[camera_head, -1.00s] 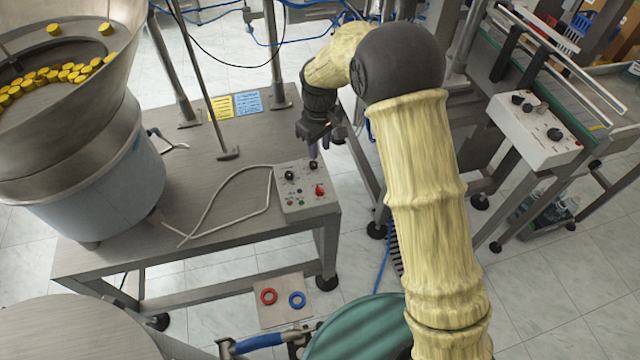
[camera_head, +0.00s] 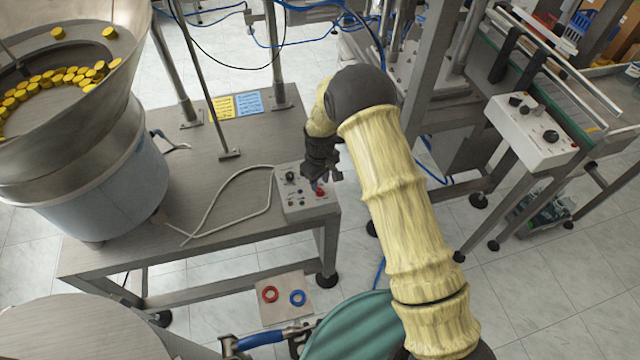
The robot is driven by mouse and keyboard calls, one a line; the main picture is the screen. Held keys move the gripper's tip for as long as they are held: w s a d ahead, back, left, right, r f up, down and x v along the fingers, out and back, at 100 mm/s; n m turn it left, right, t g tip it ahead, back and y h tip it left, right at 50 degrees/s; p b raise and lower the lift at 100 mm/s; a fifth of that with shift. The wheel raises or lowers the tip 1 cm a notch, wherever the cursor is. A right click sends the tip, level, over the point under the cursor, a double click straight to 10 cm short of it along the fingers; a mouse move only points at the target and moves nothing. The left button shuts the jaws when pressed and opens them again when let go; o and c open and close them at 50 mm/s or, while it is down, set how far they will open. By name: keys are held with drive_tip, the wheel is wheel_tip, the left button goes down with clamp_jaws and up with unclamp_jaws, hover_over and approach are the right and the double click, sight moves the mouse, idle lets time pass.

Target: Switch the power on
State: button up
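The control box (camera_head: 293,207) is a small pale panel on the right front corner of the metal table. It carries a black knob (camera_head: 290,177), a red knob (camera_head: 320,192) and several small buttons and lights. My gripper (camera_head: 325,181) points down over the upper right part of the box, at the red knob. Its fingers cover part of the panel and the knob. I cannot tell whether they touch the knob or whether they are open or shut.
The feeder bowl (camera_head: 80,150) with yellow caps stands on the table (camera_head: 215,165) at left. A pale cable loops left of the box. Another control box (camera_head: 537,130) sits by the conveyor at right. A plate (camera_head: 284,312) with red and blue rings is below the table.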

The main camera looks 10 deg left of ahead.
sight(320, 189)
drive_tip(key=shift+f, duration=1.6)
drive_tip(key=shift+c, duration=0.2)
clamp_jaws()
drive_tip(key=shift+m, duration=0.4)
drive_tip(key=m+b, duration=0.2)
drive_tip(key=m, duration=0.3)
drive_tip(key=m+b, duration=0.1)
drive_tip(key=m, duration=0.5)
